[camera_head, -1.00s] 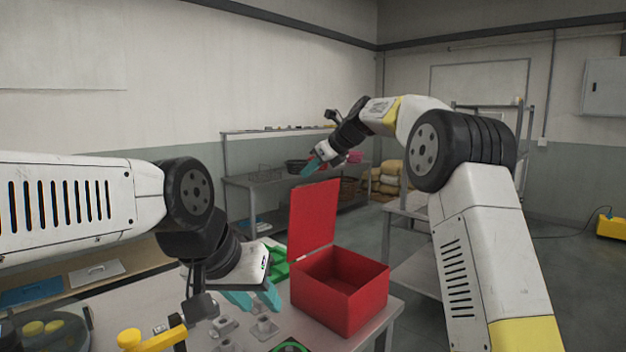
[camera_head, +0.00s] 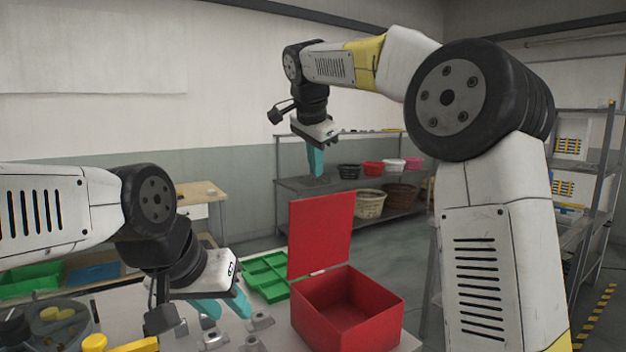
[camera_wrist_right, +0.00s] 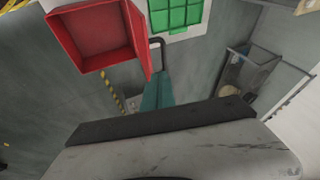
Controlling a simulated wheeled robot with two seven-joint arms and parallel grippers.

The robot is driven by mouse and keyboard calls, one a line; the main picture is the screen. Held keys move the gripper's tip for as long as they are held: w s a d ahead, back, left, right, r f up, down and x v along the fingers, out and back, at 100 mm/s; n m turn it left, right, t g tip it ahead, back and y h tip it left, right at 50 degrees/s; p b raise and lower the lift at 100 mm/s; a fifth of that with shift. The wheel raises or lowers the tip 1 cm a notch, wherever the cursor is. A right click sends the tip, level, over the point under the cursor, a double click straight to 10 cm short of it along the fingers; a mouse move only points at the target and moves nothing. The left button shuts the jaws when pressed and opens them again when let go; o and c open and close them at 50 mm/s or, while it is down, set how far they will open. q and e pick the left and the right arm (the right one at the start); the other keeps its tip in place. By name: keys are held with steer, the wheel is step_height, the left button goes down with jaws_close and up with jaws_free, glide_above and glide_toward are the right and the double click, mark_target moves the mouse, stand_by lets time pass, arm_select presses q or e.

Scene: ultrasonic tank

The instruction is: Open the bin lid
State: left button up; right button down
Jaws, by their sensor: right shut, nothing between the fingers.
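The red bin (camera_head: 365,325) stands on the table's right part, its open top facing up. Its red lid (camera_head: 321,235) stands upright along the bin's left side, so the bin is open. In the right wrist view the bin (camera_wrist_right: 98,71) shows at upper left, with its empty inside in sight. My right gripper (camera_head: 315,160) is shut and empty, pointing down above the lid and apart from it. Its teal fingers (camera_wrist_right: 158,92) are together in the wrist view. My left gripper (camera_head: 225,306) is open and empty, low over the table left of the bin.
A green tray (camera_head: 266,278) lies left of the lid. Small metal parts (camera_head: 261,319) sit near my left gripper. A shelf behind holds several baskets (camera_head: 369,204). A rack (camera_head: 590,190) stands at the right. The air above the bin is free.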

steer(key=x, duration=0.9)
steer(key=shift+f, duration=0.1)
steer(key=w+a, duration=0.3)
steer(key=w, duration=0.2)
steer(key=shift+w+a+f, duration=0.25)
steer(key=shift+a+f, duration=0.1)
